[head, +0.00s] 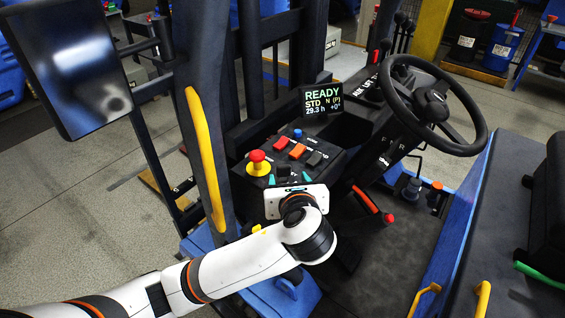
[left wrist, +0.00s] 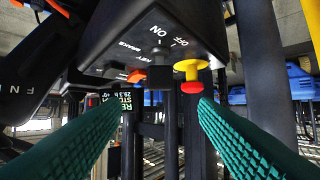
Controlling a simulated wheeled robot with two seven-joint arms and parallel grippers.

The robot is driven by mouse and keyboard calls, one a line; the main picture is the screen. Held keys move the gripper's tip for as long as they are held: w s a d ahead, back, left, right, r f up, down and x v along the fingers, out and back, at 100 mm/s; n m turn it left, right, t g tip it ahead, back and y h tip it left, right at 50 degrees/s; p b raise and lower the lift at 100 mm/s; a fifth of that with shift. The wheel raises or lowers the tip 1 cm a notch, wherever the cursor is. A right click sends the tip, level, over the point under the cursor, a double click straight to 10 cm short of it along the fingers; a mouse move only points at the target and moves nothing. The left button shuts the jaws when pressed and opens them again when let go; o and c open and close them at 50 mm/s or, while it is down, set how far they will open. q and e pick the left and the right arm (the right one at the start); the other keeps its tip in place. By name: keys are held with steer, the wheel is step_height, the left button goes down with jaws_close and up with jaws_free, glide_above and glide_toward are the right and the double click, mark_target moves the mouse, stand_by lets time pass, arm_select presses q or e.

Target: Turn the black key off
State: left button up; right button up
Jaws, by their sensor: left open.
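The black key (head: 283,170) sits on the dashboard panel (head: 318,163), close to the red and yellow stop button (head: 258,163). In the left wrist view the black key (left wrist: 153,76) sticks out from the panel beside the ON and OFF labels. My left gripper (head: 290,179) is open in front of the panel, its green fingers spread to either side of the key. In the left wrist view the gripper (left wrist: 157,98) shows a gap around the key, and I see no contact. The display (head: 323,100) reads READY. My right gripper is not in view.
The red and yellow button (left wrist: 190,76) is close to one finger. A yellow grab bar (head: 205,160) stands left of the panel.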

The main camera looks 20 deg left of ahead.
mark_target(284, 167)
arm_select(q)
steer(key=p+x, duration=0.3)
steer(key=x, duration=0.7)
steer(key=shift+w+a+f, duration=0.2)
steer(key=shift+w+f, duration=0.1)
steer(key=shift+w, duration=0.15)
